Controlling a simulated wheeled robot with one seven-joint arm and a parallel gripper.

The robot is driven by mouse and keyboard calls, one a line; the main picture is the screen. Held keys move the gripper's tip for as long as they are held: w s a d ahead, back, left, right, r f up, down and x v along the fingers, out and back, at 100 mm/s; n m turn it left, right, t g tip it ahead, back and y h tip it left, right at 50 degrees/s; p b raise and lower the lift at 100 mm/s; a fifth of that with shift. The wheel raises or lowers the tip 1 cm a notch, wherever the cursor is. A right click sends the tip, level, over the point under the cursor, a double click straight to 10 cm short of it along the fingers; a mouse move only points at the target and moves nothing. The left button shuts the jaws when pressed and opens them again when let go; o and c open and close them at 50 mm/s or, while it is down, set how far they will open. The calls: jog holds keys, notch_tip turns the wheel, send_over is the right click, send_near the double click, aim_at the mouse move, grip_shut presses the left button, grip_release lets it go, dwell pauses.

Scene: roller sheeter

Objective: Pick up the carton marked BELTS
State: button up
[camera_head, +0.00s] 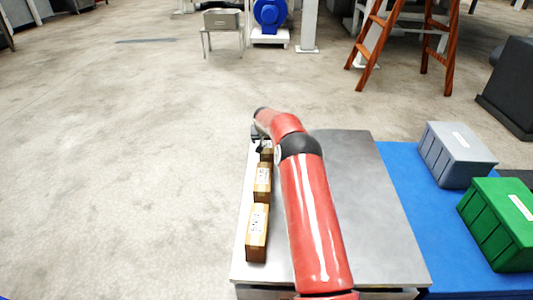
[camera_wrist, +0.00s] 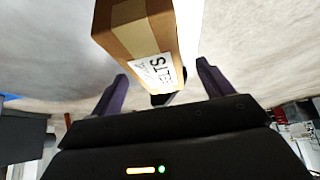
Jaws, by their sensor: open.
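The carton marked BELTS (camera_wrist: 135,32) is a brown box with a white label, seen close up in the wrist view. My gripper (camera_wrist: 162,75) is open, with one dark finger to each side of the carton's labelled end. I cannot tell whether the fingers touch it. In the head view my gripper (camera_head: 258,140) is small and partly hidden at the table's far left corner.
Two more labelled cartons, a middle one (camera_head: 262,183) and a near one (camera_head: 257,232), stand along the left edge of the metal table (camera_head: 375,200). A grey bin (camera_head: 455,155) and a green bin (camera_head: 498,222) sit on a blue surface (camera_head: 412,205) at right. The floor at left is clear.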

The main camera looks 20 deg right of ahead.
jog(key=x, duration=0.4)
jog(key=shift+s+f, duration=0.1)
jog(key=shift+s, duration=0.1)
jog(key=shift+c, duration=0.2)
jog(key=c, duration=1.3)
